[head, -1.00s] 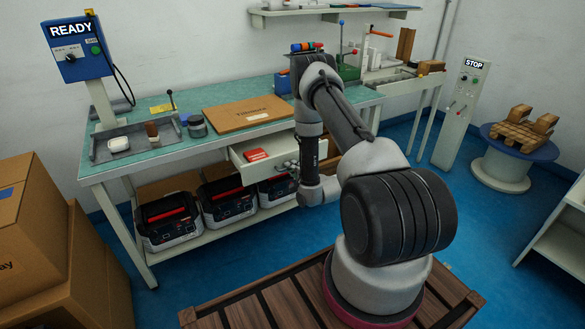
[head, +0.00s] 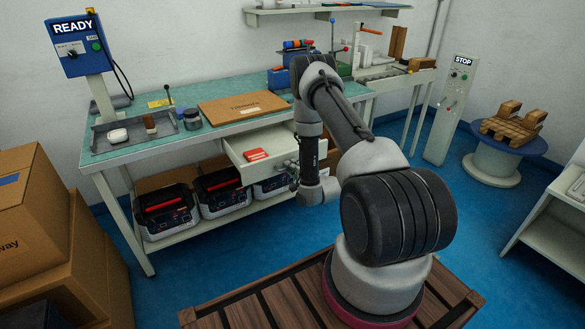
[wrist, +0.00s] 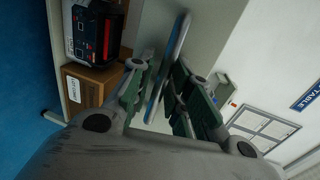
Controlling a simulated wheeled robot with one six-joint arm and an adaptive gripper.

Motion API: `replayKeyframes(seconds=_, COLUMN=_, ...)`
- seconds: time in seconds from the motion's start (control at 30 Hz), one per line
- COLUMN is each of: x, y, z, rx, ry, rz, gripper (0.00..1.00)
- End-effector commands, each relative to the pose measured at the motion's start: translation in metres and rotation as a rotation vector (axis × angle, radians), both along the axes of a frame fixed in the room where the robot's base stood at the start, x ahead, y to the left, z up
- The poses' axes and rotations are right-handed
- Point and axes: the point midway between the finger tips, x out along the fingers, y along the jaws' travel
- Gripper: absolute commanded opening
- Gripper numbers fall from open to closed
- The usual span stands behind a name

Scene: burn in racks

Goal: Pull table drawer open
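The table drawer (head: 258,166) is pulled part way out under the green-topped table (head: 150,153) in the head view. A red box (head: 255,154) and some pale round items lie inside it. My wrist hides the drawer's right front and the handle there. In the wrist view my gripper (wrist: 161,78) has its fingers on both sides of a thin blue-edged bar, which looks like the drawer handle (wrist: 181,38). The fingers seem closed on it, though the exact contact is partly hidden. The pale panel beyond looks like the drawer front.
Several black-and-red units (head: 167,211) stand on the shelf below the drawer. A brown board (head: 243,107) and a grey tray (head: 103,142) lie on the tabletop. Cardboard boxes (head: 40,215) are stacked at left. Blue floor in front of the table is clear.

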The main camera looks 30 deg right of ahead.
Motion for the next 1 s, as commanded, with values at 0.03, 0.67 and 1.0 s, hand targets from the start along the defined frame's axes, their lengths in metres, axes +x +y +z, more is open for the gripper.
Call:
replayKeyframes(seconds=0.03, x=0.000, y=0.000, z=0.000, rx=0.000, ry=0.000, rz=0.000, gripper=0.19)
replayKeyframes(seconds=0.67, x=-0.079, y=-0.004, z=0.016, rx=0.001, ry=0.003, rz=-0.002, gripper=0.19)
replayKeyframes(seconds=1.0, x=-0.117, y=-0.004, z=0.025, rx=0.000, ry=0.000, rz=0.000, gripper=0.19)
